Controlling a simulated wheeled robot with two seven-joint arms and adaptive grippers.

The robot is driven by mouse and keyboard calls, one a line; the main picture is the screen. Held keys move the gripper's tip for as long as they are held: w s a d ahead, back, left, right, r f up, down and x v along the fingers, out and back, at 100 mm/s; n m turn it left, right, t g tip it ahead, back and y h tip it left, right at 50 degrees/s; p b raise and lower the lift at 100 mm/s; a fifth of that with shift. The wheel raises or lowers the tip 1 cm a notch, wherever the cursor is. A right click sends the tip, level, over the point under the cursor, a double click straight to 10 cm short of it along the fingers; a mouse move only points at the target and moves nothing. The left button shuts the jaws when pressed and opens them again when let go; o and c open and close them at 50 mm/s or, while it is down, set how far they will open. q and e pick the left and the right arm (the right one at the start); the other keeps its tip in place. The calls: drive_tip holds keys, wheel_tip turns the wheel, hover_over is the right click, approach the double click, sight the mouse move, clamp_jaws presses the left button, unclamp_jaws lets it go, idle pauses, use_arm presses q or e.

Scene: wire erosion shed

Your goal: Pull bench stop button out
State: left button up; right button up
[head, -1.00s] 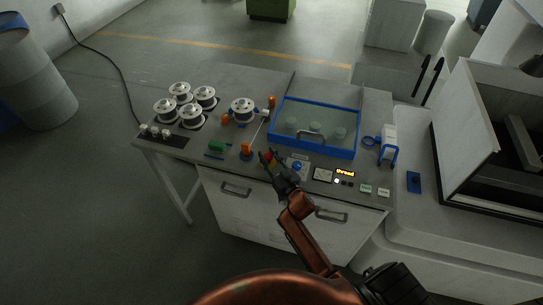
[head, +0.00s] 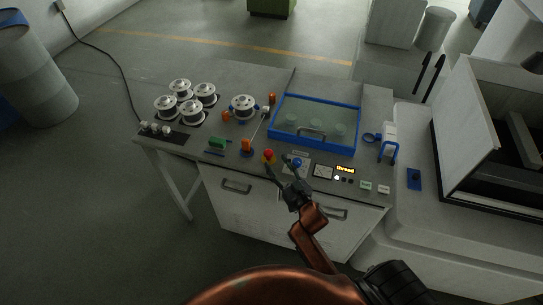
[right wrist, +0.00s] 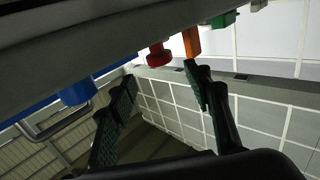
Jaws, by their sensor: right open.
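The bench stop button, a red knob (head: 268,155) on a yellow base, stands near the front edge of the bench (head: 230,165). In the right wrist view the red knob (right wrist: 159,54) appears just past the fingertips, roughly between them, with a visible gap. My right gripper (head: 281,168) is open and empty, at the front right of the red knob. Its two fingers (right wrist: 158,78) are spread apart in the wrist view. Whether the button is in or out I cannot tell. My left gripper is not in view.
An orange block (head: 246,147) and a green part (head: 217,143) stand left of the button. A blue-framed clear cover (head: 357,130) lies behind. Several spools (head: 192,114) stand at the left, and a lit display (head: 345,170) is at the right.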

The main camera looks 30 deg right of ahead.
drive_tip(key=s, duration=0.4)
drive_tip(key=shift+s, duration=0.3)
